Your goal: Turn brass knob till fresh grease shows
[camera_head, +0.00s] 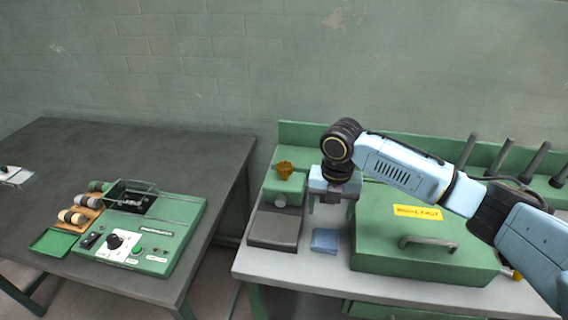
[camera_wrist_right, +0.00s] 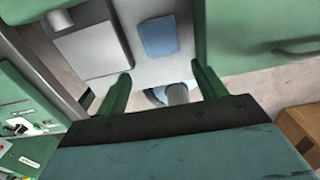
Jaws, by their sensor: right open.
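The brass knob (camera_head: 285,168) is a small, flared, orange-brown cap on top of a green block (camera_head: 284,187) at the left of the right-hand bench. No grease can be made out on it at this size. My right gripper (camera_head: 332,208) is open and empty, pointing down, to the right of the knob and apart from it. In the right wrist view its two green fingers (camera_wrist_right: 162,84) stand wide apart with nothing between them. The knob does not show there; part of the green block with a pale cylinder (camera_wrist_right: 61,19) does. My left gripper is not in view.
A dark grey pad (camera_head: 274,229) lies before the block, with a blue folded cloth (camera_head: 325,240) right of it. A large green box (camera_head: 425,240) with a handle and yellow label fills the right side. Upright dark posts (camera_head: 502,156) stand behind. A green device (camera_head: 140,237) sits on the left table.

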